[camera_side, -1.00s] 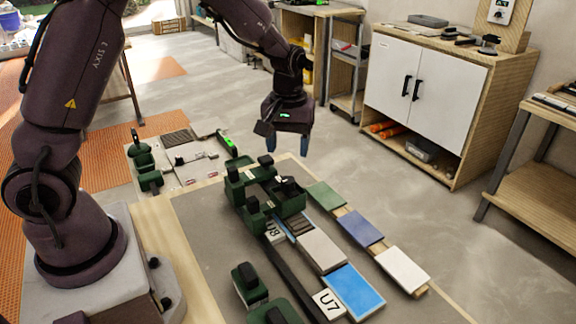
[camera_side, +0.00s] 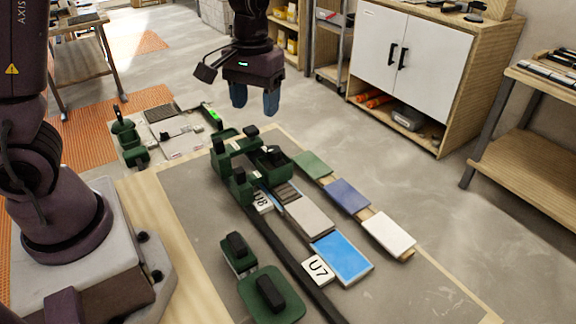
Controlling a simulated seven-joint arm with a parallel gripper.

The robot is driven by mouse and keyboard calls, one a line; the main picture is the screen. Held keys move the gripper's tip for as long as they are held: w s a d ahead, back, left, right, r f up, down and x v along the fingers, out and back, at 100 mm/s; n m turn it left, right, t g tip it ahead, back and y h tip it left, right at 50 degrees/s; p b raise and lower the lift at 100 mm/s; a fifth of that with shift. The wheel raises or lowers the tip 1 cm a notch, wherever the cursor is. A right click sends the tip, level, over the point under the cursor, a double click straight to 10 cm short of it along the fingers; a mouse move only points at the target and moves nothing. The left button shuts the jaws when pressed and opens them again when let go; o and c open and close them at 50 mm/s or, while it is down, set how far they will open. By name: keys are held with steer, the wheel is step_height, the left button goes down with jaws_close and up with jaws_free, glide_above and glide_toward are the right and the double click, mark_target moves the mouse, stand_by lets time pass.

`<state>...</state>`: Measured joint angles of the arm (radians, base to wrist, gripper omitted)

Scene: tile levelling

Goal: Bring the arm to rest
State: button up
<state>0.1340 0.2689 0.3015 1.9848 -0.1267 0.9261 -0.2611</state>
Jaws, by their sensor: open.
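My gripper (camera_side: 255,101) hangs above the far end of the work table (camera_side: 199,220), fingers pointing down, open and empty. It is clear of the objects beneath it. Below it stands a group of dark green fixtures (camera_side: 240,187). A row of tiles runs from there toward the near side: a grey tile (camera_side: 307,216) and a blue tile (camera_side: 342,258), with a white U7 label (camera_side: 317,269) beside the blue one. A U8 label (camera_side: 263,201) is partly hidden by the fixtures.
A strip at the right holds a green tile (camera_side: 312,165), a dark blue tile (camera_side: 349,195) and a white tile (camera_side: 388,236). Green handled blocks (camera_side: 270,293) stand near the front. A side board (camera_side: 180,137) with tools lies behind. A white cabinet (camera_side: 403,62) stands beyond.

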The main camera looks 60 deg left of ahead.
steer(key=s+d+r+m+t, duration=0.4)
steer(key=s+r, duration=0.7)
steer(key=s, duration=0.4)
steer(key=shift+s+r+m+t, duration=0.15)
steer(key=shift+r+m+t, duration=0.05)
steer(key=shift+m+t, duration=0.65)
